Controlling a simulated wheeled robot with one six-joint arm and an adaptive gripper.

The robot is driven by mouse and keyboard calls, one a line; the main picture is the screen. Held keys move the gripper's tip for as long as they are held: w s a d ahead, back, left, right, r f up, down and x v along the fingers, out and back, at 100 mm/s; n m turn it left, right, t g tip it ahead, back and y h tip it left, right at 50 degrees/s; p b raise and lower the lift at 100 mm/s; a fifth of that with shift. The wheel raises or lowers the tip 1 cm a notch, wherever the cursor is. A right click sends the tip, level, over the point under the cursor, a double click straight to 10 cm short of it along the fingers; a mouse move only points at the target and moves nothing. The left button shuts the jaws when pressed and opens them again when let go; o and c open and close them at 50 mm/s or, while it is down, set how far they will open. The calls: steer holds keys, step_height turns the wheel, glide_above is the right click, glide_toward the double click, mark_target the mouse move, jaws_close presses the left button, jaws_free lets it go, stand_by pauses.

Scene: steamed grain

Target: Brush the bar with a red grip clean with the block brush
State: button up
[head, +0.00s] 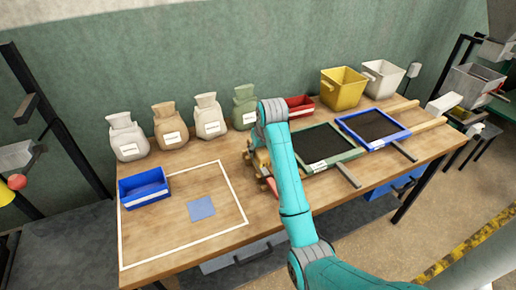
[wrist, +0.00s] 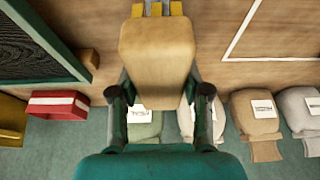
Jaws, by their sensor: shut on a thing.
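My gripper (wrist: 158,88) is shut on a tan wooden block, which I take for the block brush (wrist: 158,50). The fingers lie on either side of it, and small yellow pieces show at its far end in the wrist view. In the head view my gripper (head: 257,163) is low over the middle of the table, partly hidden by my arm. A small red piece (head: 271,186) shows beside it and may be the bar's red grip. The bar itself I cannot make out. Whether the brush touches anything is hidden.
A green-framed tray (head: 356,153) and a blue-framed tray (head: 345,122) stand right of my arm, with grey handles sticking out. Several sacks (head: 168,126) and a red box (head: 298,103) line the back. A blue bin (head: 145,188) sits left; the white-outlined area is mostly clear.

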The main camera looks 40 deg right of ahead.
steer(key=shift+s+a, duration=0.2)
steer(key=shift+s, duration=0.55)
steer(key=shift+f, duration=0.95)
stand_by(1.2)
steer(key=shift+w, duration=0.1)
steer(key=shift+w+d+r, duration=0.1)
steer(key=shift+w+d, duration=0.15)
steer(key=shift+w, duration=0.65)
steer(key=shift+w+d, duration=0.25)
steer(key=shift+w, duration=0.45)
steer(key=shift+w+d, duration=0.2)
steer(key=shift+w, duration=0.5)
steer(key=shift+s+a+f, duration=0.15)
steer(key=shift+s+a, duration=0.05)
steer(key=shift+s, duration=0.45)
steer(key=shift+s+a+f, duration=0.15)
steer(key=shift+s+a, duration=0.05)
steer(key=shift+s, duration=0.45)
steer(key=shift+s, duration=0.1)
steer(key=shift+s+a, duration=0.2)
steer(key=shift+s, duration=0.35)
steer(key=shift+s+a, duration=0.15)
steer(key=shift+s, duration=0.35)
steer(key=shift+w+d+r, duration=0.15)
steer(key=shift+w+d, duration=0.05)
steer(key=shift+w, duration=0.5)
steer(key=shift+w+d+r, duration=0.1)
steer(key=shift+w+d, duration=0.1)
steer(key=shift+w, duration=0.45)
